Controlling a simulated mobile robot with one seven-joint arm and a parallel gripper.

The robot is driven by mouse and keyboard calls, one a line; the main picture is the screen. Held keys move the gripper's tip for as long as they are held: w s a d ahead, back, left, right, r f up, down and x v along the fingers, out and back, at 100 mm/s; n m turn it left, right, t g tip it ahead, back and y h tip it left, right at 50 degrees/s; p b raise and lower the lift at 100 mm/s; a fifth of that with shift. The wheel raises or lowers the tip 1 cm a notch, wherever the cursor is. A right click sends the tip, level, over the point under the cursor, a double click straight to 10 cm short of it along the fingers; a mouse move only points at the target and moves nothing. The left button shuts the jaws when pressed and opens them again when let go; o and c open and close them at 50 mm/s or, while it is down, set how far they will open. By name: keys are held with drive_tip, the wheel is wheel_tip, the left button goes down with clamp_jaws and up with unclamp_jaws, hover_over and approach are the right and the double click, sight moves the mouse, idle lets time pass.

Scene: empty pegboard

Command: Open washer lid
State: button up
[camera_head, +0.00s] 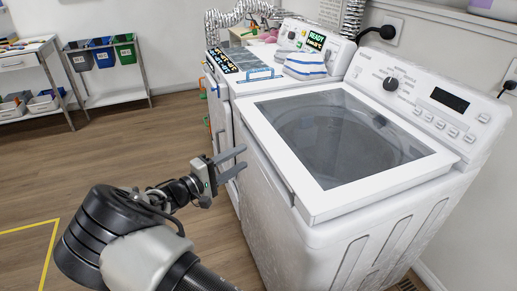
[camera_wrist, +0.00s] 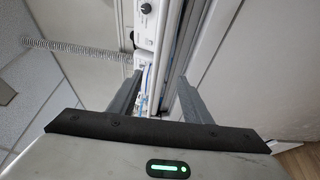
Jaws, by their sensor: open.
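The white washer (camera_head: 330,215) stands at the right in the head view. Its lid (camera_head: 283,160) is closed flat, with a white frame around a dark see-through window. My gripper (camera_head: 243,160) is open and empty, in front of the washer's left front side near the lid's front edge. In the head view the fingers point toward the washer. In the wrist view my gripper (camera_wrist: 157,100) shows both fingers apart with nothing between them. I cannot tell whether a finger touches the washer.
A second white machine (camera_head: 222,115) stands beyond the washer, with a folded striped cloth (camera_head: 305,66) on top. The washer's control panel (camera_head: 428,95) rises behind the lid. A rack with coloured bins (camera_head: 102,53) stands far left. The wooden floor (camera_head: 110,150) at left is clear.

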sight(262, 145)
drive_tip(key=x, duration=0.8)
drive_tip(key=shift+w+d+f, duration=0.1)
drive_tip(key=shift+w+d, duration=0.1)
drive_tip(key=shift+w, duration=0.05)
clamp_jaws()
